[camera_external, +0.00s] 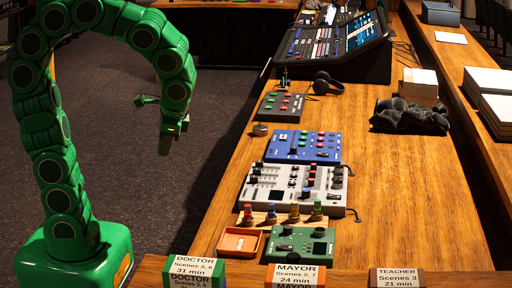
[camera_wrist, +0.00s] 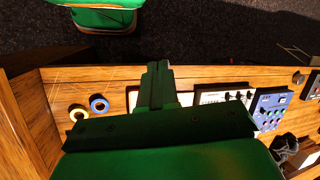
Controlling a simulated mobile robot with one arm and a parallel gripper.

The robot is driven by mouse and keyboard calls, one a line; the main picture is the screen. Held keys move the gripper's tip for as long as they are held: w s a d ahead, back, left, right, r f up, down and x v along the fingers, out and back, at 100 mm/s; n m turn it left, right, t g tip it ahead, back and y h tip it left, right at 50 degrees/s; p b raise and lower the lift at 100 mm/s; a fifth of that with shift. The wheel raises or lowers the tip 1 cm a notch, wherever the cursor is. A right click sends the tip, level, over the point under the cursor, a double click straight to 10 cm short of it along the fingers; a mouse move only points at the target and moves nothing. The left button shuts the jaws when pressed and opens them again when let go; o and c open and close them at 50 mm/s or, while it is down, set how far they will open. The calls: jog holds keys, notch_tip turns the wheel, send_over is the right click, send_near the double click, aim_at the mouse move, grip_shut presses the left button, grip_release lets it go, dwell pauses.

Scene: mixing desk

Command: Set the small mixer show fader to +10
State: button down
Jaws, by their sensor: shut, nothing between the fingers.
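A light grey mixer (camera_external: 262,193) with faders, buttons and knobs lies on the wooden desk in the external view. A blue box (camera_external: 278,150) with knobs is just behind it, and a green box (camera_external: 285,258) with knobs is in front. The grey mixer partly shows in the wrist view (camera_wrist: 226,97), beside the blue box (camera_wrist: 270,108). The show fader's label and setting are too small to read. My gripper (camera_external: 165,145) is shut and empty, left of the desk's edge, apart from the devices. Its fingers (camera_wrist: 158,70) are together in the wrist view.
Several small coloured pegs (camera_external: 296,211) and an orange tray (camera_external: 239,242) are near the grey mixer. Name cards (camera_external: 297,275) line the front. A dark box (camera_external: 280,106), headphones (camera_external: 326,84) and a large console (camera_external: 340,50) are farther back. The desk right of the mixer is clear.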

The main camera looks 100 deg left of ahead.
jog(key=w+a+f+n+t+h, duration=0.35)
jog(key=w+a+n, duration=0.2)
jog(key=w, duration=0.25)
jog(key=w+a+f+n+t+h, duration=0.25)
jog(key=w+a+n+h, duration=0.25)
jog(key=w+n, duration=0.25)
jog(key=a+f+n+t, duration=0.2)
jog(key=a+n, duration=0.2)
jog(key=a, duration=0.4)
jog(key=a+f+n+t, duration=0.2)
jog(key=a+n+t, duration=0.1)
jog(key=a, duration=0.5)
jog(key=s+a+f+n+t+y, duration=0.2)
jog(key=s+a+f+n, duration=0.2)
jog(key=a, duration=0.7)
jog(key=s+a+f+n+t+y, duration=0.2)
jog(key=s+a+f+n+y, duration=0.1)
jog(key=s+a+n, duration=0.5)
jog(key=s+a+f, duration=0.1)
jog(key=s+a, duration=0.2)
jog(key=shift+s+a+f+n+y, duration=0.2)
jog(key=shift+a+n+y, duration=0.15)
jog(key=shift+a+n, duration=0.05)
